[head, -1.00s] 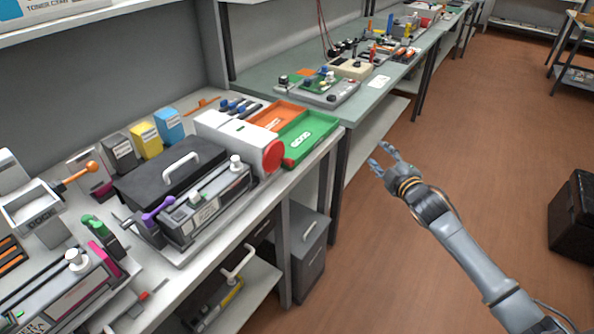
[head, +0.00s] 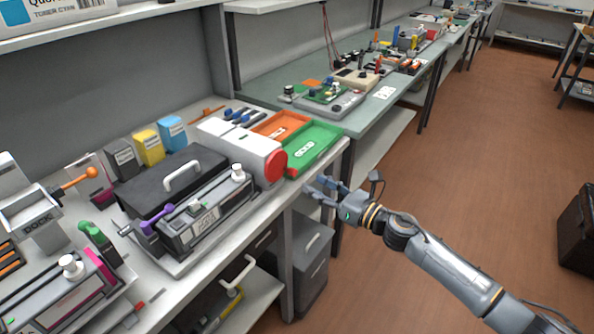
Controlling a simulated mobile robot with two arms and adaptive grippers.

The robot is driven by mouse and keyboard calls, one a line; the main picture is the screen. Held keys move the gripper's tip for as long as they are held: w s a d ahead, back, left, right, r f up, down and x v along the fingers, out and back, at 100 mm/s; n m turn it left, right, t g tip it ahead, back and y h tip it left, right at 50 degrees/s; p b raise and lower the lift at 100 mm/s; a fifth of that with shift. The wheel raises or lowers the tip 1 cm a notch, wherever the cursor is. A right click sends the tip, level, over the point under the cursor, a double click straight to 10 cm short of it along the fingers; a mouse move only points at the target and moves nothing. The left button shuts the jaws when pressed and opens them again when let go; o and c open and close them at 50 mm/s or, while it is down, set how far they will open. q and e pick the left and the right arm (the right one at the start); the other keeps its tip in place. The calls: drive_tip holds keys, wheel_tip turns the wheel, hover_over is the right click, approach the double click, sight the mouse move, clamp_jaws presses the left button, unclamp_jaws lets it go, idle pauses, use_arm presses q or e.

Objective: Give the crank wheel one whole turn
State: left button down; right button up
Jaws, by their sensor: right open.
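No part is plainly marked as the crank wheel. A red round disc (head: 276,166) sits on the right end of a white box (head: 240,146) on the near bench, and white knobs stand on the toner cartridges, one on the middle cartridge (head: 238,173) and one on the front-left cartridge (head: 70,266). A purple lever (head: 158,220) is at the middle cartridge's left end. My right gripper (head: 317,189) is open and empty, just off the bench's right edge, to the right of the red disc and apart from it. My left gripper is out of view.
Green (head: 312,150) and orange (head: 280,125) trays lie behind the red disc. A black case (head: 172,178) with a white handle is behind the middle cartridge. A dock (head: 35,216) with an orange lever stands at left.

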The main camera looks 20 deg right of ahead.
sight(283, 169)
drive_tip(key=x, duration=0.7)
drive_tip(key=shift+p, duration=0.45)
drive_tip(key=shift+w, duration=0.15)
clamp_jaws()
